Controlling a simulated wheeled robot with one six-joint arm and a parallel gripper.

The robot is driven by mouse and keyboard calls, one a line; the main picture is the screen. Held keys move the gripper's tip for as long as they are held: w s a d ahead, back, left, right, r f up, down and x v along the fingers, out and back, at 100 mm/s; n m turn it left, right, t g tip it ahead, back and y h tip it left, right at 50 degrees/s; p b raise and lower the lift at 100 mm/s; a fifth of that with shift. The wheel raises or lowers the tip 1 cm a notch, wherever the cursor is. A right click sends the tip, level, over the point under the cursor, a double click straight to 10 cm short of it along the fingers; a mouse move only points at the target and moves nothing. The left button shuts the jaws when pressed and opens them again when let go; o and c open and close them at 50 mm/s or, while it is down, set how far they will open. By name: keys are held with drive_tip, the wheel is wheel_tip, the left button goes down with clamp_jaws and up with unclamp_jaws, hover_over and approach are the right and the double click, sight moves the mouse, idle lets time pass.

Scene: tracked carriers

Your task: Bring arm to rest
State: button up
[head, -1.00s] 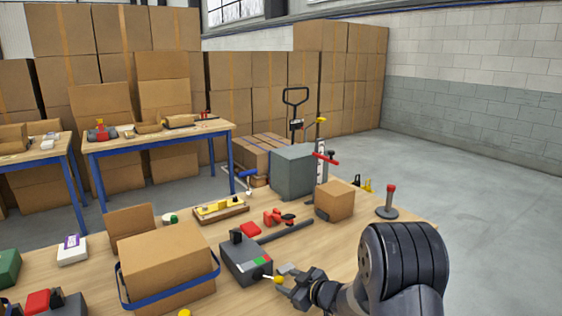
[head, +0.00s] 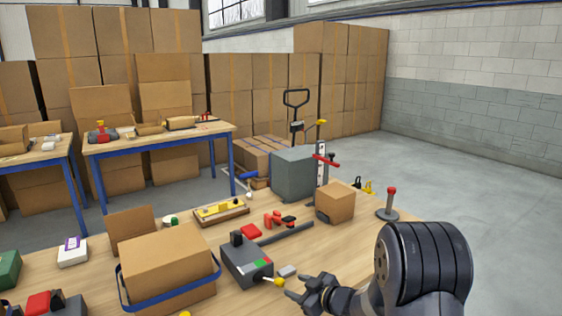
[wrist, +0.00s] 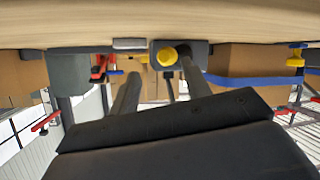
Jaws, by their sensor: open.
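The device's lever ends in a yellow knob (head: 279,281), a short way left of my fingertips. A small grey block (head: 287,271) lies just beyond the fingertips. In the wrist view, upside down, my two fingers (wrist: 158,85) stand apart, and the yellow knob (wrist: 167,57) shows between and beyond them. No object is between the fingers in the head view.
A cardboard box with a blue strap (head: 170,268) stands left of the device. Farther back are a small box (head: 335,202), red clamps (head: 279,220), a grey cube (head: 294,174) and a red-topped post (head: 391,203). Open floor (head: 480,190) lies to the right.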

sight(280, 286)
drive_tip(key=v, duration=0.6)
drive_tip(key=x, duration=1)
drive_tip(key=shift+w+a+f, duration=0.2)
drive_tip(key=shift+a, duration=0.1)
drive_tip(key=shift+s+a+f+b, duration=0.15)
drive_tip(key=shift+s+b, duration=0.2)
drive_tip(key=shift+b, duration=0.3)
drive_tip(key=shift+s+a+b, duration=0.25)
drive_tip(key=shift+s+b, duration=0.1)
drive_tip(key=shift+s, duration=0.25)
drive_tip(key=shift+r, duration=0.25)
